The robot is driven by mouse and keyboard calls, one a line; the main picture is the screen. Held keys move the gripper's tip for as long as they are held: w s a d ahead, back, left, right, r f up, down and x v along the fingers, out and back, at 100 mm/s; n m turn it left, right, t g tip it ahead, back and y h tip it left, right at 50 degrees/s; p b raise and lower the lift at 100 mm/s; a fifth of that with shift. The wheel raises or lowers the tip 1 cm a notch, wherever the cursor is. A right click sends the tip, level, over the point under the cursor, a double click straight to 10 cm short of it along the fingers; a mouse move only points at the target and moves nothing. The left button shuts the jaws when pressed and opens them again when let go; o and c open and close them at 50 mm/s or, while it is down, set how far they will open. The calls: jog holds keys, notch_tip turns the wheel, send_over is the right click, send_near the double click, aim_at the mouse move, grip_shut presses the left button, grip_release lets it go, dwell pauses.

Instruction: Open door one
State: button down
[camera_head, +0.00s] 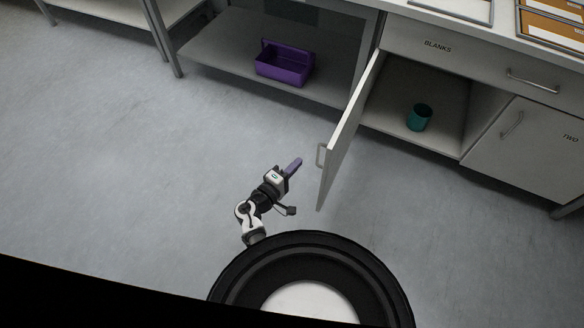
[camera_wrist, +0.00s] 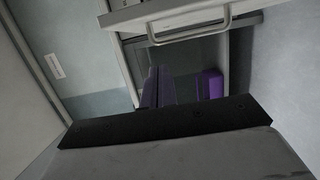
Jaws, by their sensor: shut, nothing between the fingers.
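Door one (camera_head: 343,135), a white cabinet door, stands swung wide open from the cabinet under the drawer marked BLANKS. Its own label does not show in the head view. Its handle (camera_head: 321,155) is on the face toward my gripper. My gripper (camera_head: 295,165) is shut and empty, just left of the handle and apart from it. In the wrist view, the shut purple-grey fingers (camera_wrist: 157,87) point past a white panel with a bar handle (camera_wrist: 190,36), which looks like door one. Nothing is between the fingers.
A teal cup (camera_head: 419,117) stands inside the opened compartment. A purple bin (camera_head: 285,63) sits on the low shelf to the left. Door two (camera_head: 530,145) and the BLANKS drawer (camera_head: 470,62) are shut. The floor to the left is clear.

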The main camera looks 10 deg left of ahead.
jog(key=w+d+p, duration=0.2)
jog(key=w+d, duration=0.1)
jog(key=d, duration=0.3)
jog(key=shift+w+d, duration=0.3)
jog(key=shift+d, duration=0.05)
